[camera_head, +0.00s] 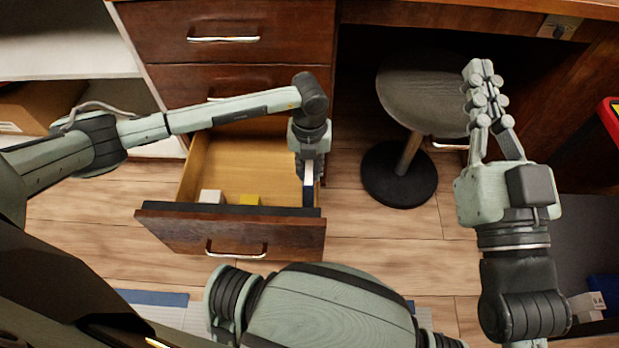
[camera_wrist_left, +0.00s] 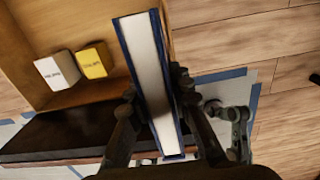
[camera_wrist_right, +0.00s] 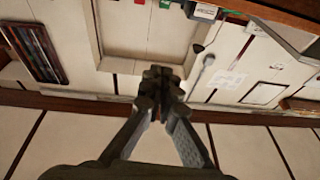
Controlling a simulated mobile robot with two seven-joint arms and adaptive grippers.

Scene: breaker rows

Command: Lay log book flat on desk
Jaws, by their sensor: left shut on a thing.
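The log book, with a blue cover and white page edges, fills the middle of the left wrist view (camera_wrist_left: 148,75). My left gripper (camera_wrist_left: 155,105) is shut on it, one finger on each side. In the head view the book (camera_head: 308,183) hangs upright below my left gripper (camera_head: 310,160), at the right side of the open drawer. My right gripper (camera_head: 483,90) is raised at the right, empty, its fingertips together. The desk (camera_head: 470,8) shows only as a brown wooden edge along the top of the head view.
The open drawer (camera_head: 180,228) holds a white box (camera_head: 212,197) and a yellow box (camera_head: 250,199). A round grey stool (camera_head: 420,100) stands under the desk. Closed drawers (camera_head: 235,85) are behind the open one. A red and yellow object (camera_head: 609,118) is at the right edge.

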